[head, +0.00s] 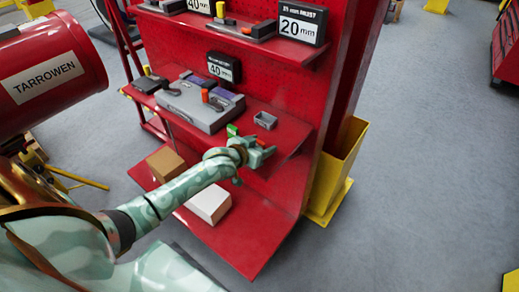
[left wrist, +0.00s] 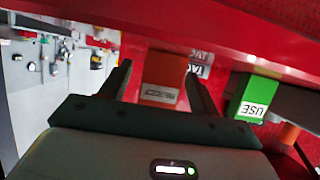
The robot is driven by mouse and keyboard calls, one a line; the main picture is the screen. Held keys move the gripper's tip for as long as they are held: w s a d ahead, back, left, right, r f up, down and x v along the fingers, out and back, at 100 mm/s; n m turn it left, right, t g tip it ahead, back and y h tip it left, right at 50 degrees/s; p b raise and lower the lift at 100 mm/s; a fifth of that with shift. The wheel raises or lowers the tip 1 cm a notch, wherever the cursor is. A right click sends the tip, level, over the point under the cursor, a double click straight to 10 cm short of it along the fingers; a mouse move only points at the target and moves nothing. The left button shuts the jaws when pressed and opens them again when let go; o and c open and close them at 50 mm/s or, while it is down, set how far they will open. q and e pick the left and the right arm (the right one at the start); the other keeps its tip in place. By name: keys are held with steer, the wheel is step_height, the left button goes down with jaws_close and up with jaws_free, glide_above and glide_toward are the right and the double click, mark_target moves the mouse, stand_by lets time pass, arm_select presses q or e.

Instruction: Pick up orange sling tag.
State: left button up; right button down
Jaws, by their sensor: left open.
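The orange sling tag (left wrist: 160,92) shows in the left wrist view as a small block with a label on its lower face. It lies between the two dark fingers of my left gripper (left wrist: 157,72), with a gap to each finger. In the head view the left gripper (head: 262,156) is at the front edge of the middle red shelf, open, and a bit of the orange tag (head: 260,142) shows just above it. The gripper hides the rest of the tag there. My right gripper is in neither view.
A green block marked "USE" (left wrist: 252,97) stands close to the right of the gripper. A grey case (head: 200,106) and a small grey tray (head: 265,120) are on the same red shelf (head: 288,125). Brown (head: 166,163) and white (head: 208,203) boxes sit below.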

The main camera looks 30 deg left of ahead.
arm_select(q)
steer(key=shift+w+f, duration=0.3)
steer(key=shift+w, duration=0.25)
steer(key=shift+s, duration=0.1)
steer(key=shift+c, duration=0.6)
steer(key=c, duration=1)
steer(key=shift+o, duration=0.2)
steer(key=shift+r, duration=0.2)
